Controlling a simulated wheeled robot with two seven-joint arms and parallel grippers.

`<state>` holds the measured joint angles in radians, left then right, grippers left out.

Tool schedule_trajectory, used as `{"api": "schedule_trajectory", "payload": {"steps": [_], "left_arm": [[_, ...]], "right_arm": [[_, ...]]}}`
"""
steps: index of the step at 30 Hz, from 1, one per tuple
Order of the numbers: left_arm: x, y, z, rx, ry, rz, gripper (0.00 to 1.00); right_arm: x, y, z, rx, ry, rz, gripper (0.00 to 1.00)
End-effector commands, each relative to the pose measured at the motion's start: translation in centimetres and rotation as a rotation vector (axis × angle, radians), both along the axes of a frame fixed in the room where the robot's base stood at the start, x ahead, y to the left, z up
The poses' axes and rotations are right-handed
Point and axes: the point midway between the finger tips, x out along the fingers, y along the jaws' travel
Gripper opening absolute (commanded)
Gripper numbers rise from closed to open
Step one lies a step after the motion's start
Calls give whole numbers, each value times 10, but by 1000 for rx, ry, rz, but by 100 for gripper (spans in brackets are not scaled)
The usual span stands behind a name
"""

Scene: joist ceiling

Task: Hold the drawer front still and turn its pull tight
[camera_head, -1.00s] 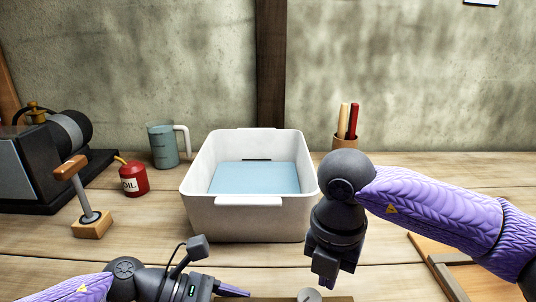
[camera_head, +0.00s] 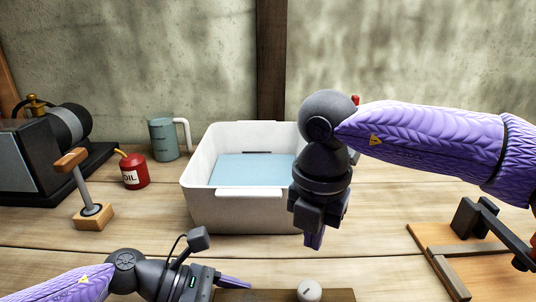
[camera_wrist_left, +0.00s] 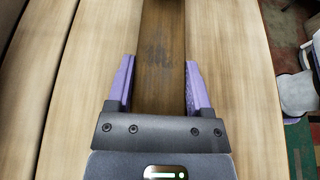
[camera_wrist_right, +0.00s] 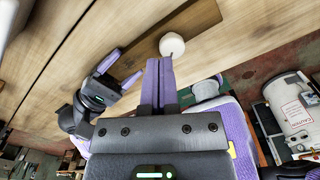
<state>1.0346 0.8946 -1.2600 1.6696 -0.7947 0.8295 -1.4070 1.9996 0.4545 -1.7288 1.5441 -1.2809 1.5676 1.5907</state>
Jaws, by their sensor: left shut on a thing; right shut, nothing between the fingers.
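The drawer front (camera_head: 260,296) is a dark brown board at the bottom edge of the head view, partly cut off. Its pull (camera_head: 310,291) is a round pale knob, which also shows in the right wrist view (camera_wrist_right: 172,46) against the board. My left gripper (camera_head: 235,283) is shut on the drawer front; in the left wrist view the board (camera_wrist_left: 162,45) runs between its purple fingers. My right gripper (camera_head: 314,242) is shut and empty, fingers pointing down, raised above and apart from the pull.
A white bin (camera_head: 240,208) with a blue bottom stands behind the right gripper. A blue-grey jug (camera_head: 163,140), a red oil can (camera_head: 134,171) and a wood-handled tool on a block (camera_head: 93,215) stand left. A wooden board (camera_head: 440,247) lies right.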

Motion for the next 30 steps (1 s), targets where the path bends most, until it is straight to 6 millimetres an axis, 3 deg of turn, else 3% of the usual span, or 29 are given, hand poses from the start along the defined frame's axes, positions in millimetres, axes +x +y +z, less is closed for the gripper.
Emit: {"api": "schedule_trajectory", "payload": {"steps": [6,12,30], "left_arm": [[0,0,0,-1,0,0,0],[0,0,0,-1,0,0,0],[0,0,0,0,0,0,0]], "right_arm": [[0,0,-37,1,3,-2,0],[1,0,-59,1,2,1,0],[-1,0,-63,0,1,1,0]]}}
